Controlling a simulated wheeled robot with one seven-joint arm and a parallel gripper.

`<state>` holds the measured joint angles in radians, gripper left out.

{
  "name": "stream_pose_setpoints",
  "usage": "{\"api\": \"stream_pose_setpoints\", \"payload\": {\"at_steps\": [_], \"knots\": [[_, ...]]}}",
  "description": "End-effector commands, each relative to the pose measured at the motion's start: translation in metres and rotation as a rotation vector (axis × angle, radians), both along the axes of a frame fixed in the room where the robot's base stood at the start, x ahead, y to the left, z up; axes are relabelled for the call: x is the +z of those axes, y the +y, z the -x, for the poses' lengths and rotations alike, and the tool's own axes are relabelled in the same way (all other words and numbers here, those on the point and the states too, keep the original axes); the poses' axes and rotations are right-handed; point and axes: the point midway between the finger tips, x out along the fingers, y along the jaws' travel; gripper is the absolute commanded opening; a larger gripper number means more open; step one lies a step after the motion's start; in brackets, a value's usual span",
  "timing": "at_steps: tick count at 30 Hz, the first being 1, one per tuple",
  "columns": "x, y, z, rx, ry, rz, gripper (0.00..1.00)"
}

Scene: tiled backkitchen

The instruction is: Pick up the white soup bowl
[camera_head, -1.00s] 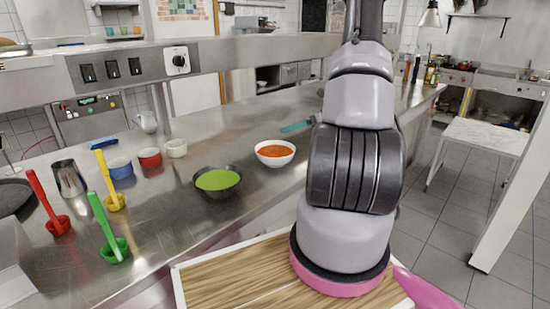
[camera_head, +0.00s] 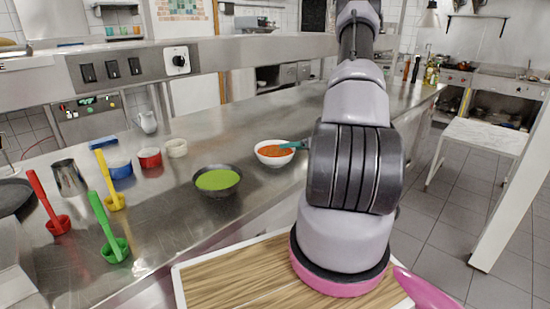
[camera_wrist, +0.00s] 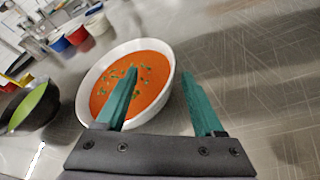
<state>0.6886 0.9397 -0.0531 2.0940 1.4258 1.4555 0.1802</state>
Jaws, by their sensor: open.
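The white soup bowl (camera_head: 273,163) holds orange-red soup with green bits and stands upright on the steel counter. In the wrist view the bowl (camera_wrist: 88,84) fills the middle left. My gripper (camera_wrist: 158,71) has two teal fingers, spread apart. The left finger lies over the soup and the right finger is outside the bowl, so the right part of the rim is between them. In the head view a teal finger of my gripper (camera_head: 295,145) shows at the bowl's right edge; my arm hides the rest. I cannot tell whether the fingers touch the bowl.
A dark bowl of green soup (camera_head: 217,181) stands close left of the white bowl. Small blue (camera_head: 121,169), red (camera_head: 149,158) and white (camera_head: 176,148) pots stand further left. The counter (camera_head: 310,105) behind the white bowl is clear.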

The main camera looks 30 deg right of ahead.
Motion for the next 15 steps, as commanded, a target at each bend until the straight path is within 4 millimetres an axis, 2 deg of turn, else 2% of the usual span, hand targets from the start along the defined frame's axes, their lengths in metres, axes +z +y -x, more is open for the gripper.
{"api": "stream_pose_setpoints", "payload": {"at_steps": [3, 6, 13, 14, 15], "knots": [[-0.005, 0.009, -0.015, 0.002, 0.0, 0.001, 0.7], [-0.008, 0.013, -0.021, 0.001, 0.001, 0.0, 0.7], [-0.008, 0.013, -0.022, 0.0, 0.0, 0.0, 0.7], [-0.008, 0.013, -0.022, 0.0, 0.0, 0.0, 0.66], [-0.008, 0.013, -0.022, 0.0, 0.0, 0.0, 0.51]]}}
